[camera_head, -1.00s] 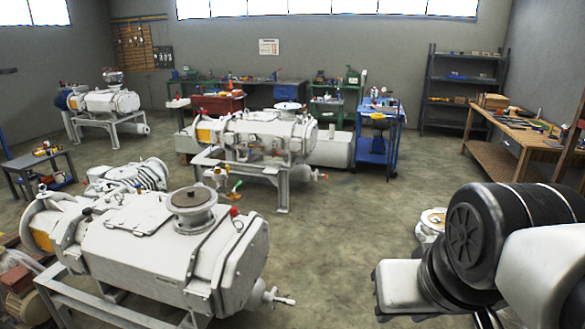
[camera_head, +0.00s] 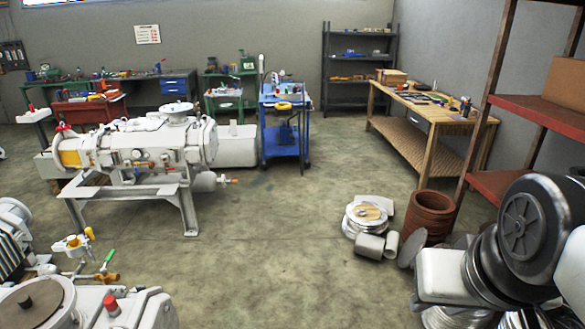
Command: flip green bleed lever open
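A small lever with a green handle (camera_head: 109,257) stands at the lower left, angled up and to the right. It sits by brass fittings (camera_head: 107,277), just behind the white pump housing (camera_head: 135,309) in the foreground. A yellow-topped fitting (camera_head: 76,243) is to its left. Its pivot is too small to make out. My arm shows at the lower right, far to the right of the lever across open floor. My gripper's fingers are not in view.
Another white pump on a grey frame (camera_head: 125,190) stands behind the lever. A blue cart (camera_head: 285,130), wooden workbench (camera_head: 432,112) and red shelving (camera_head: 520,125) stand farther back and right. Metal parts (camera_head: 366,218) and a rusty cylinder (camera_head: 428,215) sit on the floor. The middle floor is clear.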

